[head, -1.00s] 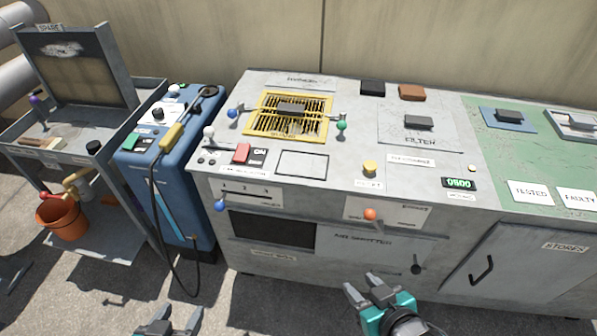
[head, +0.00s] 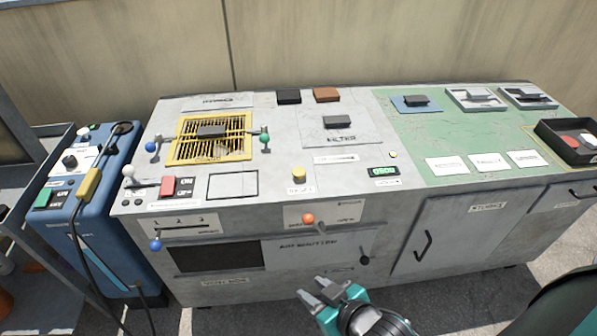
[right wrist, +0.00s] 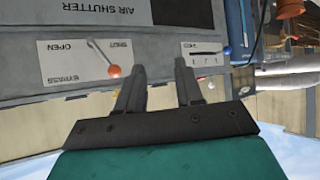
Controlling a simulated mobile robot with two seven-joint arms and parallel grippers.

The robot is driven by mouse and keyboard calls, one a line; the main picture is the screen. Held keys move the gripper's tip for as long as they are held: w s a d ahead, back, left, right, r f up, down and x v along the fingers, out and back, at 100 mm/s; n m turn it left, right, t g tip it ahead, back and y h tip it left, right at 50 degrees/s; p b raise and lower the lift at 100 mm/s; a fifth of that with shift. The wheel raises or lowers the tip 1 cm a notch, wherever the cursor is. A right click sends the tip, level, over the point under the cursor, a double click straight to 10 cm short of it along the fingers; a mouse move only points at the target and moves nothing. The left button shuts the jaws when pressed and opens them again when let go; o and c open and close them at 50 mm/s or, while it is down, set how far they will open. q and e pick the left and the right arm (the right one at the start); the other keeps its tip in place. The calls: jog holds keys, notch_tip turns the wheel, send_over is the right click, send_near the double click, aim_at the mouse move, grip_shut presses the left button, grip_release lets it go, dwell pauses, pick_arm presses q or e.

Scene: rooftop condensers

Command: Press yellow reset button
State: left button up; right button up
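The yellow reset button (head: 298,174) stands up from the grey worktop in the head view, just above a small white label (head: 300,188). My right gripper (head: 320,288) is low in front of the cabinet, below and apart from the button. Its two fingers are spread with nothing between them. In the right wrist view the open gripper (right wrist: 157,75) faces the cabinet front, near the orange-knobbed bypass lever (right wrist: 113,71). My left gripper is out of view.
The orange knob (head: 308,219) and a black-knobbed handle (head: 364,258) stick out from the cabinet front. A red switch (head: 168,186) and the yellow grille (head: 212,138) lie left of the button. A dark tray (head: 563,142) is at far right. Worktop around the button is mostly clear.

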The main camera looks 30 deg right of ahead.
grip_shut()
jog(key=shift+s, duration=0.1)
dwell(1.3)
